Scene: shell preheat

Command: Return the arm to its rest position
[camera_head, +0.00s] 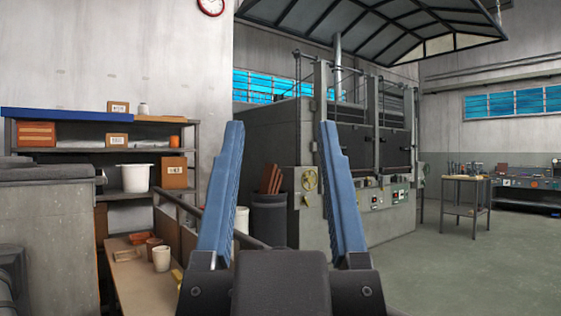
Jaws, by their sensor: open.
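My gripper (280,130) stands in the lower middle of the head camera view, its dark palm at the bottom edge. Its two blue fingers point up and lie wide apart. Nothing is between them, and they touch nothing that I can see. The rest of my arm is hidden below the frame.
A large grey furnace (270,140) stands behind the gripper. A dark bin (269,220) with brown pieces stands before it. Left are a shelf (60,150) and a low wooden table (135,285) with cups. A small table (465,181) stands right; the floor (450,270) there is clear.

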